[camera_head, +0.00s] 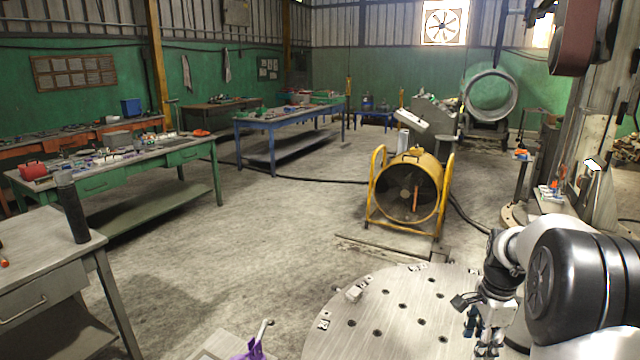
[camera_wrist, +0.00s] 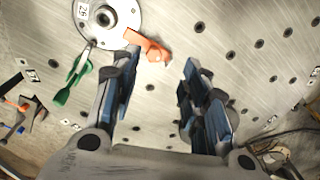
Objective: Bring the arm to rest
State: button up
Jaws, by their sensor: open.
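My gripper (camera_head: 484,335) hangs at the end of my white and black arm at the lower right of the head view, over the right part of the round metal table (camera_head: 375,325). In the wrist view my gripper (camera_wrist: 160,72) has its two blue-edged fingers apart, with nothing held between them. The drilled metal surface (camera_wrist: 240,60) shows beyond them. An orange piece (camera_wrist: 150,45) lies close by the left fingertip in that view; I cannot tell whether they touch.
The wrist view shows a round flange (camera_wrist: 105,18) and a green-handled tool (camera_wrist: 72,78) at the upper left. In the head view, a yellow drum fan (camera_head: 410,190) stands behind the table. A grey workbench (camera_head: 45,265) is at left. Open floor lies between.

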jog(key=s+a+r+n+t, duration=0.2)
jog(key=s+a+r+n, duration=0.85)
jog(key=a+r, duration=0.45)
jog(key=s+a+f+n+t, duration=0.1)
jog(key=s+a+n, duration=0.3)
jog(key=s, duration=0.4)
jog(key=s+a+n, duration=0.5)
jog(key=s, duration=0.4)
jog(key=shift+a+f+t, duration=0.2)
jog(key=shift+f+t, duration=0.2)
jog(key=shift+w, duration=0.1)
